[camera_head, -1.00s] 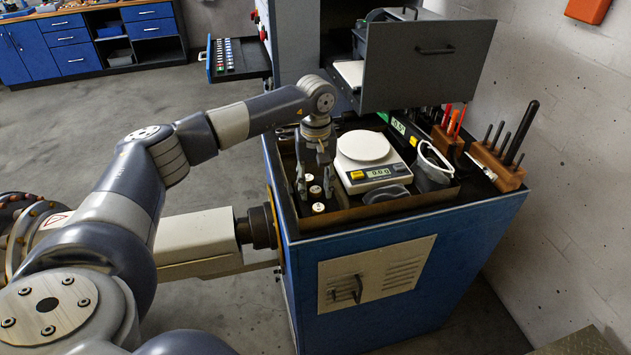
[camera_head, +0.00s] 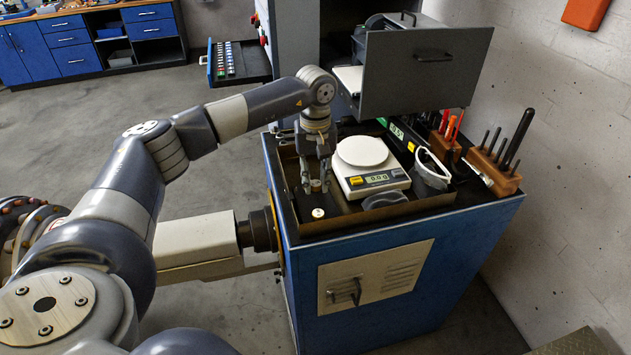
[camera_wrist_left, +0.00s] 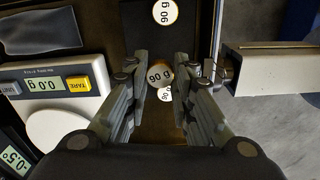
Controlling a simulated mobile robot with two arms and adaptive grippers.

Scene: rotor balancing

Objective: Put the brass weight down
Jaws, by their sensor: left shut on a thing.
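My left gripper (camera_head: 316,189) points down over the left side of the tray on the blue cabinet. In the left wrist view its fingers (camera_wrist_left: 161,77) are shut on a brass weight (camera_wrist_left: 160,74) with a white "90 g" top. I cannot tell whether this weight touches the tray floor. A second white-topped weight (camera_wrist_left: 165,95) is partly hidden beside it. Another 90 g weight (camera_wrist_left: 165,12) stands apart and shows in the head view (camera_head: 318,213) in front of the fingers. My right gripper is not in view.
A white scale (camera_head: 371,175) reading 0.0 stands right of the gripper. The tray's front rim (camera_head: 350,222) is close.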

